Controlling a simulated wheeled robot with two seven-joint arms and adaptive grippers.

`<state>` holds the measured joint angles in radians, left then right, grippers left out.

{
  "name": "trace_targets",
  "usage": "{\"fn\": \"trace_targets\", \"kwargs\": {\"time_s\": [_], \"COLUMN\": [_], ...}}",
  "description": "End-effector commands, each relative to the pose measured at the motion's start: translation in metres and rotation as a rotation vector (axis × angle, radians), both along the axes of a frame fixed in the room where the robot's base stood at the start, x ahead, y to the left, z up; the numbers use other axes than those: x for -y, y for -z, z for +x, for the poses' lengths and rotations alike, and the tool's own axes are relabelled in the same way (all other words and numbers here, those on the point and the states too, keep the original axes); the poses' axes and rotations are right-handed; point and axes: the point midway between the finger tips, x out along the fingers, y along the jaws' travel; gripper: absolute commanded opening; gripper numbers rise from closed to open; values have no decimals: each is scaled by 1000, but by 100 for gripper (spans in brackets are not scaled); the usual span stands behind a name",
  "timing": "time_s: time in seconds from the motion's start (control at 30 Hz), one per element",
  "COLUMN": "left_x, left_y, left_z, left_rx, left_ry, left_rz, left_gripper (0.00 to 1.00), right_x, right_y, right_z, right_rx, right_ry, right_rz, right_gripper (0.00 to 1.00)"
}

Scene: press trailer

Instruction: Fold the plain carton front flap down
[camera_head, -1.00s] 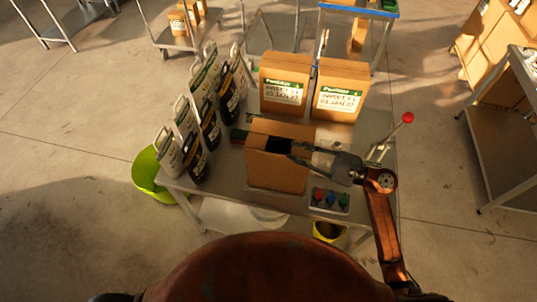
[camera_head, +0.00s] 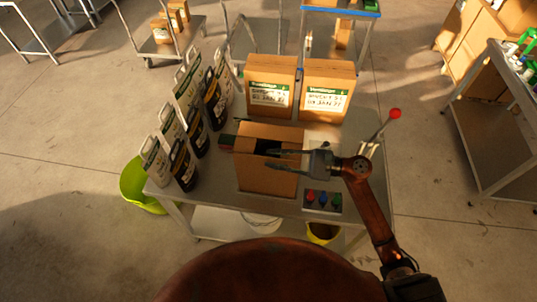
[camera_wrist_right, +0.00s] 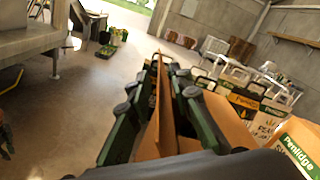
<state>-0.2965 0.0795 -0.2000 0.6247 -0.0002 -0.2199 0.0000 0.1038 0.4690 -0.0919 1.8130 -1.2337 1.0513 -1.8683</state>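The plain carton (camera_head: 266,179) stands upright on the trailer table, with a dark opening at its top. My right gripper (camera_head: 270,160) reaches in from the right over the carton's top, near its front edge. Its two fingers are visibly apart. In the right wrist view, a thin brown cardboard panel (camera_wrist_right: 158,105) stands edge-on between the fingers of the right gripper (camera_wrist_right: 163,85); it looks like the front flap, standing up. I cannot tell whether a finger touches it. My left gripper is not in view.
Two labelled cartons (camera_head: 270,88) stand behind on the table (camera_head: 215,183). Several bags and dark pouches (camera_head: 183,165) line the left side. A tray of coloured knobs (camera_head: 323,200) lies at front right, and a red-knobbed lever (camera_head: 394,114) rises at the right.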

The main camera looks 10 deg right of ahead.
Motion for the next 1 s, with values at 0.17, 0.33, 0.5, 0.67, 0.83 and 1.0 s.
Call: {"fn": "trace_targets", "kwargs": {"time_s": [0.17, 0.33, 0.5, 0.67, 0.83, 1.0], "left_x": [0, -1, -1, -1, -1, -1], "left_y": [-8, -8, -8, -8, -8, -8], "left_z": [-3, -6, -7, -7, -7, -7], "left_rx": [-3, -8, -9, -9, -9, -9], "left_ry": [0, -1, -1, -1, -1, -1], "left_rz": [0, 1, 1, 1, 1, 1], "left_gripper": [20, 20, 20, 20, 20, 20], "right_x": [-16, -20, -19, -19, -19, -19], "right_y": [-1, 1, 1, 1, 1, 1], "right_z": [6, 7, 7, 7, 7, 7], "right_rx": [-2, -2, -1, -1, -1, -1], "right_ry": [1, 1, 1, 1, 1, 1], "right_rz": [1, 1, 1, 0, 0, 0], "right_gripper": [20, 20, 19, 8, 0, 0]}}
